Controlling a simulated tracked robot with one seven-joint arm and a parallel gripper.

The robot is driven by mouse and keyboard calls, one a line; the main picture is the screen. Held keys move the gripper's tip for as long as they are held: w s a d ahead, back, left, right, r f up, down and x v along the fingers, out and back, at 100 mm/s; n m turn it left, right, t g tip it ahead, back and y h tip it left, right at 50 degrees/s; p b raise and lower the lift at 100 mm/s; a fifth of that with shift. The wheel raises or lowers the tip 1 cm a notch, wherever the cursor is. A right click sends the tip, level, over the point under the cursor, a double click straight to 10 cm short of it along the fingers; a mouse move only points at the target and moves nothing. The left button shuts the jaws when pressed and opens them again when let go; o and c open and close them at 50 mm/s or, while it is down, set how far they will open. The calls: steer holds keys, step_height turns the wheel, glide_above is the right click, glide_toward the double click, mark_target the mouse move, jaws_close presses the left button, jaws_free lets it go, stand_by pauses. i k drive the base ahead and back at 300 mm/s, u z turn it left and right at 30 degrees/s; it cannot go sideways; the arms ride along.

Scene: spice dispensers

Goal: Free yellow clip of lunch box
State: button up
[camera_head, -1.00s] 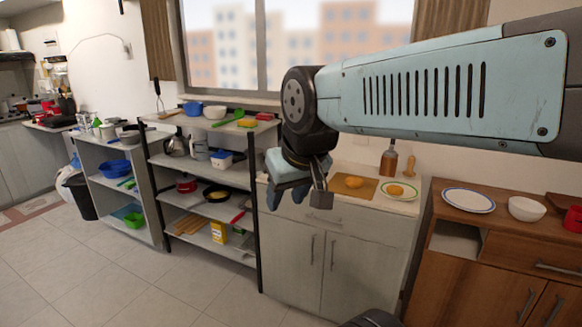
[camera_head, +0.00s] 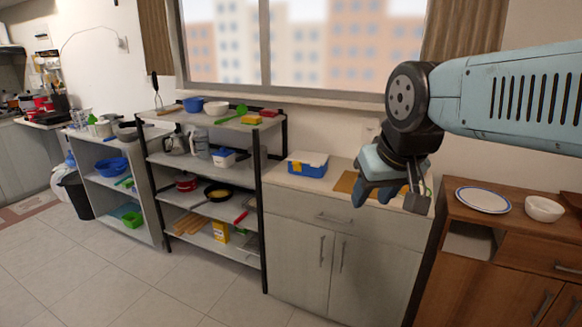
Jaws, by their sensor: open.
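The lunch box (camera_head: 312,170), white with a blue lid, stands on the white-topped cabinet against the wall. A small yellow patch that looks like its clip (camera_head: 295,165) shows on its left side; whether it is fastened is too small to tell. My gripper (camera_head: 388,199) is open and empty, with its fingers pointing down. In the picture it is to the right of the lunch box and apart from it, in front of the cabinet's right part. It hides most of the wooden board (camera_head: 346,182) behind it.
A black-framed shelf rack (camera_head: 263,225) with kitchenware stands left of the cabinet (camera_head: 300,240). On it is another white and blue container (camera_head: 224,158). A brown cabinet (camera_head: 500,235) with a plate (camera_head: 483,200) and bowl (camera_head: 544,209) stands right. The tiled floor is open at lower left.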

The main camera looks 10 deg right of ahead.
mark_target(297, 165)
steer(key=z, duration=0.05)
steer(key=i, duration=1)
steer(key=u, duration=0.05)
